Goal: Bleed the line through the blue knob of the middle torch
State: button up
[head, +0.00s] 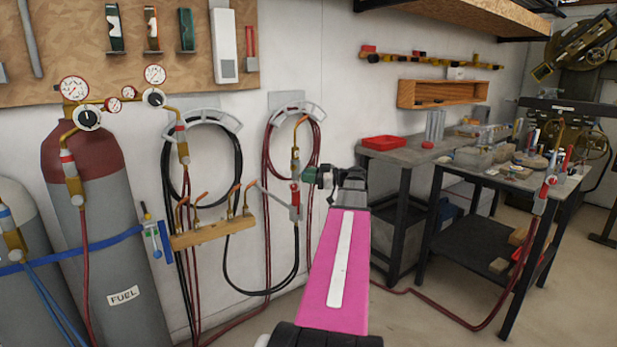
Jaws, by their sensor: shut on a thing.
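My gripper (322,178) is at the end of my pink arm, in front of the wall and right of the hanging red hose. It is shut, with a small dark green part at its left end. What lies between the fingers is too small to make out. A grey torch-like fitting with a red part (295,200) hangs just left of and below the gripper; I cannot tell whether they touch. Another red and grey fitting (543,190) hangs at the right bench's edge. No blue knob shows clearly, and I cannot tell which torch is the middle one.
A wooden rack (212,233) with several brass tips is on the wall at left. Hoses hang from two grey holders. A fuel cylinder (105,230) with gauges stands at left. A bench (400,152) with a red tray (383,143) stands right of the gripper.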

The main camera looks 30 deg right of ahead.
jog(key=shift+m, duration=0.4)
jog(key=shift+w+d+f+m, duration=0.1)
jog(key=shift+m, duration=9.9)
jog(key=o, duration=0.9)
jog(key=shift+d, duration=0.1)
